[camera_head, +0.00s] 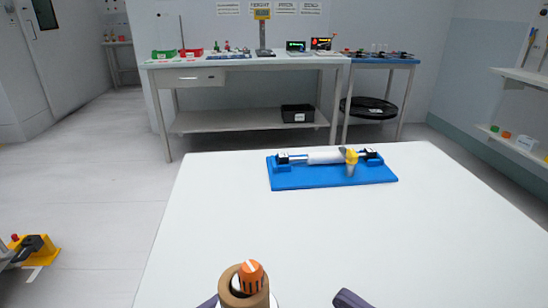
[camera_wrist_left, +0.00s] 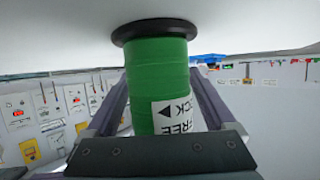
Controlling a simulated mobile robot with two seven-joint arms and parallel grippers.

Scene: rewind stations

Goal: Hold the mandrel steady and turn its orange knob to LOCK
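The mandrel stands upright at the near edge of the head view. Its orange knob (camera_head: 251,276), with a white line on top, rises out of a brown cardboard core (camera_head: 240,299). In the left wrist view the green mandrel body (camera_wrist_left: 158,75) appears upside down, with a black flange (camera_wrist_left: 155,30) against the white table and a FREE/LOCK label (camera_wrist_left: 178,117). My left gripper (camera_wrist_left: 160,98) has a finger against each side of the green body.
The white table (camera_head: 250,215) is clear between the mandrel and a blue stand (camera_head: 330,180) holding a white roll (camera_head: 325,157). A workbench (camera_head: 240,64) stands against the back wall. A yellow machine (camera_head: 40,250) is on the floor at left; shelves (camera_head: 520,145) are at right.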

